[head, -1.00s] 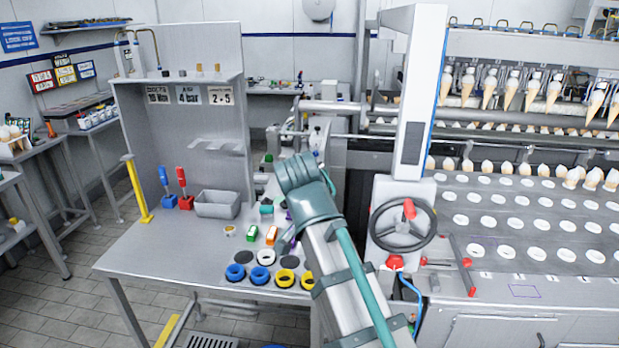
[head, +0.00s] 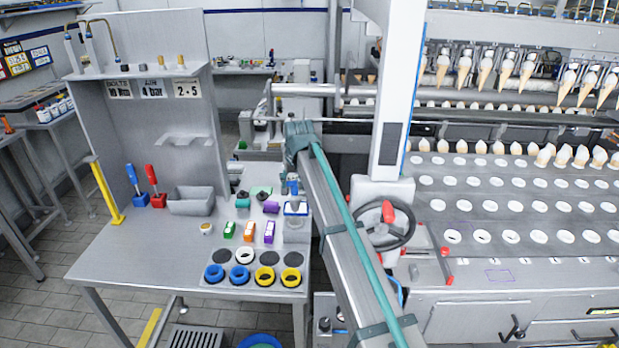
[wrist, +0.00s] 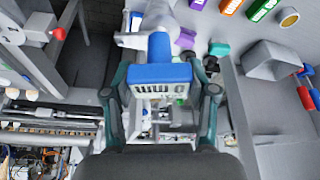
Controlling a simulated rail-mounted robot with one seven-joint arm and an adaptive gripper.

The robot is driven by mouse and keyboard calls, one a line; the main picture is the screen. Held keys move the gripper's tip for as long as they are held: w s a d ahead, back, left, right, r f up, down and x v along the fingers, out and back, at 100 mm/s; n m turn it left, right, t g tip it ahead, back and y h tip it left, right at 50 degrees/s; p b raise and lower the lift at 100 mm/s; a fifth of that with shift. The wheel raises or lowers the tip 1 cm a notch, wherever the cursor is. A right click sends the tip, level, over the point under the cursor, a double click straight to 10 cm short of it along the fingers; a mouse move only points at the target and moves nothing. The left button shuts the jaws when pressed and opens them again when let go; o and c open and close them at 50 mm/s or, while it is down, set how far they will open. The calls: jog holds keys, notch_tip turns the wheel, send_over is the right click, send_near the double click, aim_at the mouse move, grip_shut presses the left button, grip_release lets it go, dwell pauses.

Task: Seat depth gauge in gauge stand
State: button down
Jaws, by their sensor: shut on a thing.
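The depth gauge (wrist: 160,73), a blue block with a pale slotted face, sits between my gripper's fingers (wrist: 161,104) in the wrist view. The two dark teal-grey fingers are shut on its sides. In the head view my gripper (head: 291,184) is partly hidden by my arm, above the right side of the bench. A grey block with a pale top (head: 296,224), which looks like the gauge stand, is just below it. A grey-blue part and a pale bar show past the gauge in the wrist view. I cannot tell whether gauge and stand touch.
Green, orange and purple boxes (head: 269,231) stand left of the grey block. Blue and yellow rings (head: 265,276) lie at the bench's front edge. A grey bin (head: 191,208) is farther left. The cone machine with a handwheel (head: 384,228) is close on the right.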

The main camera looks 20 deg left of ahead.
aim_at(295, 199)
jog(key=shift+f+b, duration=2.05)
jog(key=shift+f, duration=2.65)
jog(key=shift+c, duration=1.3)
grip_release()
jog(key=shift+s+r, duration=0.1)
jog(key=v, duration=1.1)
jog(key=shift+s+r, duration=0.15)
jog(key=shift+r, duration=0.2)
jog(key=shift+d, duration=0.1)
